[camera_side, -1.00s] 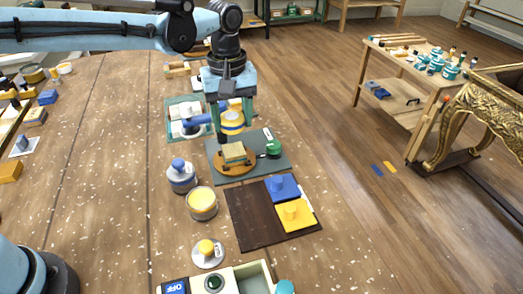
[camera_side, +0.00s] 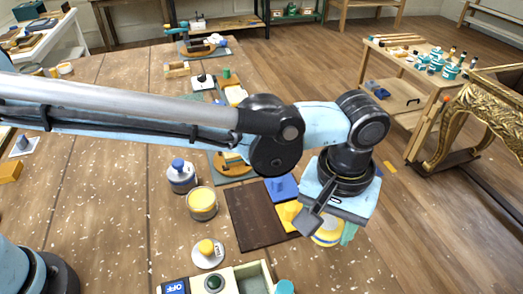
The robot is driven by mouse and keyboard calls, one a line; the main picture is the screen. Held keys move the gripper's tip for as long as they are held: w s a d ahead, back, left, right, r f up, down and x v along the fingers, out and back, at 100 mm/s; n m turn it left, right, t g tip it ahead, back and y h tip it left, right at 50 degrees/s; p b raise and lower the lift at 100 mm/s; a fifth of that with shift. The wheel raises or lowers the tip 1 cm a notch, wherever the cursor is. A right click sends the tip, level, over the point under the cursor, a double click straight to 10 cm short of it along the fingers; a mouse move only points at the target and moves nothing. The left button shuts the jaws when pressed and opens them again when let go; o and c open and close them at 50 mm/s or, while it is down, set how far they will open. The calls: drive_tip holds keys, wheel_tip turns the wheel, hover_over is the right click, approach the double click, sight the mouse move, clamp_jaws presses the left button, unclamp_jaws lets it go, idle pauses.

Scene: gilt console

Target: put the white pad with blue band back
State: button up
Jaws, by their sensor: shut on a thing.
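My gripper (camera_side: 330,234) hangs at the right of the dark brown board, close to the bench's right edge in the picture. It is shut on a round pad (camera_side: 326,240), which shows pale yellow, white and some blue below the gripper body. One teal finger shows on its right; the other is hidden. I cannot tell how high the pad is held. The dark board (camera_side: 253,222) carries a blue square pad (camera_side: 281,187) and a yellow square pad (camera_side: 288,213), the latter partly covered by my gripper. The board's right edge is hidden.
A yellow-topped jar (camera_side: 202,204) and a white-and-blue jar (camera_side: 181,177) stand left of the board.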

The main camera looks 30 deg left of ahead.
sight(330, 244)
drive_tip(key=shift+m, duration=0.3)
drive_tip(key=f, duration=0.1)
drive_tip(key=d+f, duration=0.1)
drive_tip(key=s+f, duration=0.1)
drive_tip(key=shift+s+d+f, duration=0.1)
drive_tip(key=shift+d+f, duration=0.05)
drive_tip(key=shift+f, duration=2.5)
drive_tip(key=shift+f, duration=0.15)
drive_tip(key=o, duration=1)
